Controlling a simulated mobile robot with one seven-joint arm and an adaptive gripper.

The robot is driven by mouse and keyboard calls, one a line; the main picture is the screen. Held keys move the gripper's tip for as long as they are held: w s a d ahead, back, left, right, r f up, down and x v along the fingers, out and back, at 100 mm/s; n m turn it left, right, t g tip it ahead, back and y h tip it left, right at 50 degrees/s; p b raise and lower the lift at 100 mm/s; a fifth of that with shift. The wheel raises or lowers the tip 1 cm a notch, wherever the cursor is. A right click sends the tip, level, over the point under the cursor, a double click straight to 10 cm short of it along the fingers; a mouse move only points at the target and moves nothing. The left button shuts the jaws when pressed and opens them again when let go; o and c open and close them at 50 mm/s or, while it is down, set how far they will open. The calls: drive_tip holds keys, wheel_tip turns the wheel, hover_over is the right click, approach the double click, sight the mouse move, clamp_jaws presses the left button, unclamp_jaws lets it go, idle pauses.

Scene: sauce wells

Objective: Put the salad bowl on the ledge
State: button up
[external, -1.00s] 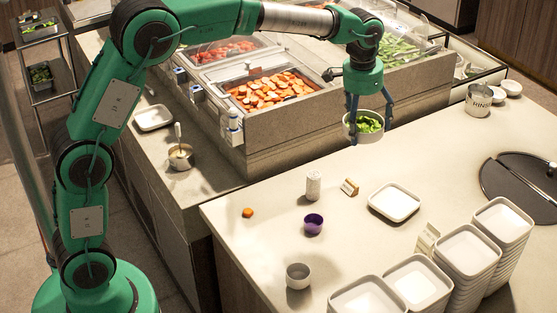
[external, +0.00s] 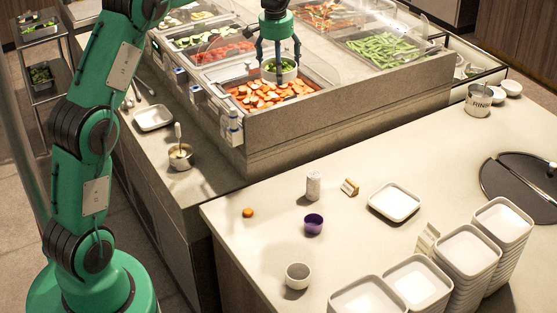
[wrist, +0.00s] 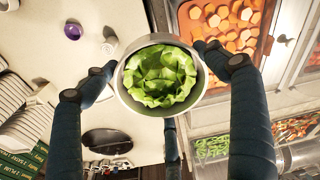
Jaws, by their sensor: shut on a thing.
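The salad bowl (external: 280,77) is a small pale round bowl filled with green leaves. My gripper (external: 279,69) is shut on it, with fingers around its sides. In the external view the bowl appears upright in front of the pan of orange slices (external: 262,95); its exact height above the pans is hard to tell. In the wrist view the bowl (wrist: 126,92) sits between the dark fingers, its leaves in place. A grey stone ledge (external: 330,105) runs along the front of the food pans.
The pans have clear guards and walls around them. A lower counter at left holds a white dish (external: 153,118) and a metal pot (external: 180,158). The front counter holds a purple cup (external: 313,224), a white tray (external: 394,203) and stacked dishes (external: 467,250), with bare room between.

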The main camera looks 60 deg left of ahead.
drive_tip(key=s+a+n, duration=0.1)
drive_tip(key=s+a, duration=0.2)
drive_tip(key=a, duration=0.4)
drive_tip(key=s+a+n+p, duration=0.1)
drive_tip(key=s+a, duration=0.3)
drive_tip(key=a, duration=0.3)
drive_tip(key=s+a+n+p, duration=0.1)
drive_tip(key=s+a, duration=0.3)
drive_tip(key=a, duration=0.4)
drive_tip(key=shift+s+n, duration=0.15)
drive_tip(key=shift+n, duration=0.35)
drive_tip(key=s+a+n+p, duration=0.3)
drive_tip(key=s+a+n, duration=0.1)
drive_tip(key=s+a, duration=1.25)
drive_tip(key=shift+g+y, duration=0.3)
drive_tip(key=f, duration=2.8)
drive_tip(key=shift+w+a+f, duration=0.1)
drive_tip(key=shift+w, duration=0.1)
drive_tip(key=shift+m+p, duration=0.3)
drive_tip(key=shift+m, duration=0.2)
drive_tip(key=shift+f, duration=3)
drive_tip(key=shift+f, duration=1.9)
